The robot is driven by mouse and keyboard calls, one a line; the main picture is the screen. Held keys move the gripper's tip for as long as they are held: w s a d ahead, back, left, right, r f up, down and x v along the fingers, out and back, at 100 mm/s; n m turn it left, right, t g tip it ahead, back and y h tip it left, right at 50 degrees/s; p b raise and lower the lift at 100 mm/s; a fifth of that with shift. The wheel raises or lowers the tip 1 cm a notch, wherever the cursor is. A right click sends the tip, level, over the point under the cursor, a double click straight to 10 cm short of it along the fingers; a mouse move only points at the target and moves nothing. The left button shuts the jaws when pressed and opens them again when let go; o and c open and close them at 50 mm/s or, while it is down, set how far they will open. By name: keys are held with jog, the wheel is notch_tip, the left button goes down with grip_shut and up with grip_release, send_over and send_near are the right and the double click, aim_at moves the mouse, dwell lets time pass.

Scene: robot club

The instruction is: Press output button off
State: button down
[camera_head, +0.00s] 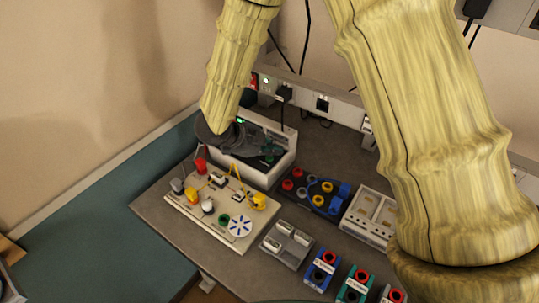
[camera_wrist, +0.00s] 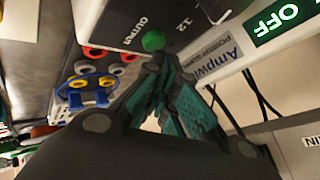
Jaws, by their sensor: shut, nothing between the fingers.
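The output button is a round green knob (camera_wrist: 152,41) beside the word OUTPUT on the white power supply (camera_wrist: 215,14) in the wrist view. A lit green display (camera_wrist: 275,22) on the same unit reads OFF. My gripper (camera_wrist: 157,62) is shut and empty, its fingertips right at the button's lower edge. I cannot tell whether they touch it. In the head view the power supply (camera_head: 285,140) stands at the back of the bench, and my gripper (camera_head: 268,153) is in front of its face, hiding the button.
A cream circuit board (camera_head: 183,203) with wires and a fan disc lies in front of the supply. A dark board with coloured sockets (camera_head: 318,196), a grey switch block (camera_head: 285,245) and a white module (camera_head: 370,215) stand to the right. A socket rail (camera_head: 335,105) runs behind.

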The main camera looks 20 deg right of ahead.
aim_at(271, 159)
jog(key=shift+r, duration=0.1)
notch_tip(271, 159, up, 6)
jog(key=p, duration=0.5)
dwell(0.4)
